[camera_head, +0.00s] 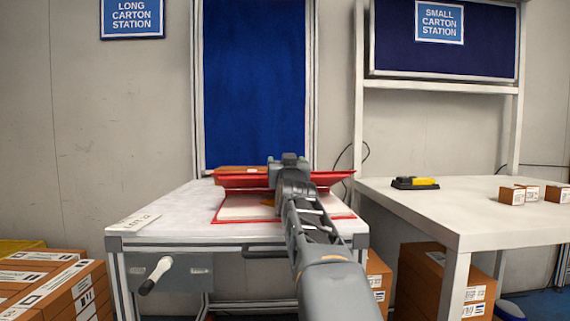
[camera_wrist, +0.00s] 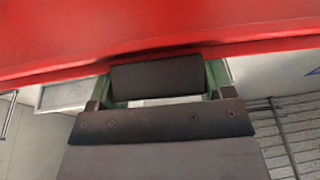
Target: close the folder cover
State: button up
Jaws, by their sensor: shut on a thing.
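The red folder lies open on the white table. Its lower part (camera_head: 238,209), a white page area with a red edge, rests on the tabletop. Its red cover (camera_head: 240,181) stands raised behind that, seen nearly edge-on in the head view. My gripper (camera_head: 288,165) is at the cover, right of the middle of its edge. In the wrist view the cover (camera_wrist: 150,35) fills the top, and my gripper (camera_wrist: 155,78) is shut on its edge. The fingertips are partly hidden by the cover and by my arm.
The white table (camera_head: 165,207) has a label (camera_head: 133,221) at its front left and a crank handle (camera_head: 156,275) below. A second table (camera_head: 450,205) at right bears a yellow-black scanner (camera_head: 415,183) and small cartons (camera_head: 531,193). Stacked cartons (camera_head: 60,285) stand at lower left.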

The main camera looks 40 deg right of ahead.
jog(key=shift+f, duration=0.1)
jog(key=o, duration=1.3)
jog(key=shift+a, duration=0.1)
jog(key=v, duration=1.3)
jog(key=shift+s, duration=0.3)
